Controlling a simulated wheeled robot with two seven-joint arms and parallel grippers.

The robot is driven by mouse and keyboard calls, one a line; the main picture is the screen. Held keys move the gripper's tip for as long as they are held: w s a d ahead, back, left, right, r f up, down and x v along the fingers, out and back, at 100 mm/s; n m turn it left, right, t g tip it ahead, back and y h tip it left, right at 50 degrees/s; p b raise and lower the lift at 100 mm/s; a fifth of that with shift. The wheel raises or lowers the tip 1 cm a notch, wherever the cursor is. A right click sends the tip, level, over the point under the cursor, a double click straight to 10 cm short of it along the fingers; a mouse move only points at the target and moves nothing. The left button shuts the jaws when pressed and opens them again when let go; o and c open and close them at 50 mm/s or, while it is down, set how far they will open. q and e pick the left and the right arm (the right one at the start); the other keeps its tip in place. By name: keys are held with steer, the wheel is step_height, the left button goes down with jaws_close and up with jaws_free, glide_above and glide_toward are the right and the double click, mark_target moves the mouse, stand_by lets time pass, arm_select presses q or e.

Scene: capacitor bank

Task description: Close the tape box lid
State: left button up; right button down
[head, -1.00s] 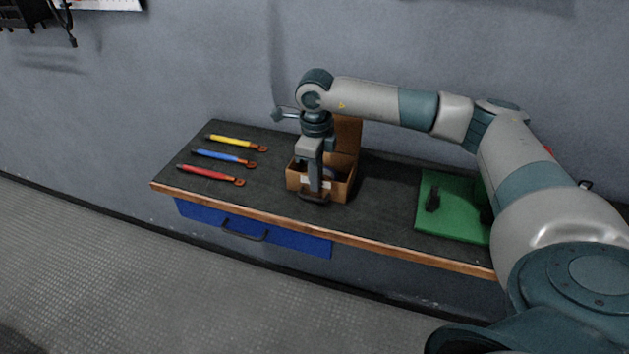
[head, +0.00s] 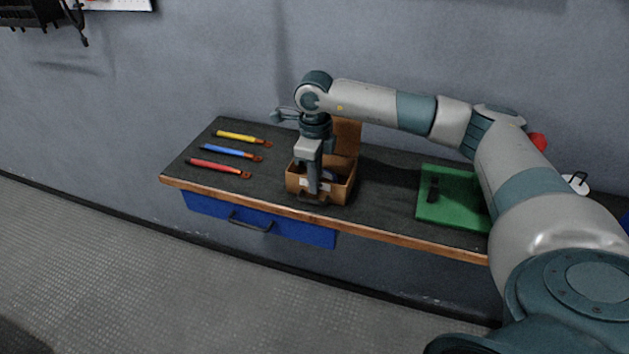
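The tape box (head: 343,191) is a brown carton on the dark workbench, left of the green mat. Its lid (head: 347,135) stands up at the back of the box, so the box is open. Dark contents show inside, partly hidden by my arm. My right gripper (head: 314,194) points down at the front of the box, in front of the raised lid. Its fingers overlap the box's front wall, and I cannot tell whether they touch it or whether they are open or shut. My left gripper is not in view.
The workbench (head: 390,205) has a wooden front edge and a blue drawer (head: 262,225) below. Yellow (head: 236,137), blue (head: 226,152) and red (head: 214,167) handled tools lie at its left. A green mat (head: 455,205) with a dark item lies right. Bare bench lies between box and mat.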

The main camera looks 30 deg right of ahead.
steer(key=c, duration=1.9)
jaws_free()
steer(key=shift+r, duration=0.1)
steer(key=shift+r, duration=0.5)
step_height(320, 180, up, 5)
steer(key=shift+r+b, duration=0.15)
steer(key=shift+b, duration=0.95)
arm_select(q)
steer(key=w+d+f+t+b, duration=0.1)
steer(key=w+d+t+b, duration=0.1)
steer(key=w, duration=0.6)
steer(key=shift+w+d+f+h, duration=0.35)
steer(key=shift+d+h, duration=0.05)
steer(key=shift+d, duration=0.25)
arm_select(e)
step_height(320, 180, up, 11)
